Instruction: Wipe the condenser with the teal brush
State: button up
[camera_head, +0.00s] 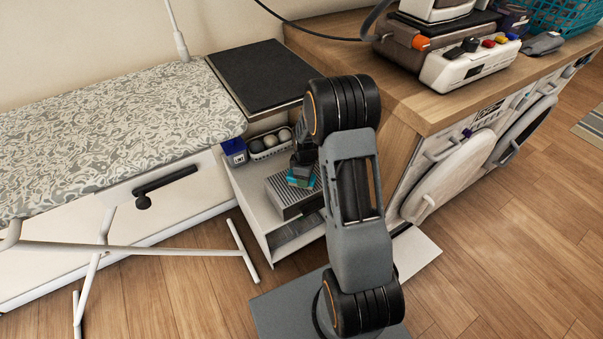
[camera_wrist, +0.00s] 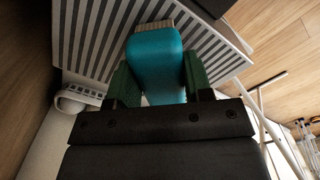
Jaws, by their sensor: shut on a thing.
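The teal brush (camera_wrist: 156,62) is between the green finger pads of my gripper (camera_wrist: 160,85) in the wrist view, and the gripper is shut on it. In the head view the brush (camera_head: 299,180) shows small below my gripper (camera_head: 303,168), partly hidden by my arm. The condenser (camera_head: 290,199) is a grey box with a striped, finned top, on the white shelf unit. Its striped top (camera_wrist: 98,38) fills the upper part of the wrist view. The brush is over this top; I cannot tell whether its bristles touch it.
A blue box (camera_head: 234,152) and a tray of balls (camera_head: 270,144) stand behind the condenser. A patterned ironing board (camera_head: 110,130) is at left. A wooden counter (camera_head: 440,110) with appliances is at right. My arm hides part of the shelf.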

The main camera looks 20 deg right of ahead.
jog(key=shift+s+d, duration=0.4)
jog(key=shift+s, duration=0.15)
jog(key=shift+w+a+r, duration=0.1)
jog(key=shift+w+a, duration=0.5)
jog(key=shift+w, duration=0.3)
jog(key=shift+w+a, duration=0.5)
jog(key=shift+w, duration=0.1)
jog(key=shift+s+d+f, duration=0.3)
jog(key=shift+s+d, duration=0.3)
jog(key=shift+s, duration=0.15)
jog(key=shift+s+d, duration=0.6)
jog(key=shift+s, duration=0.2)
jog(key=shift+w+a, duration=0.1)
jog(key=shift+w, duration=0.05)
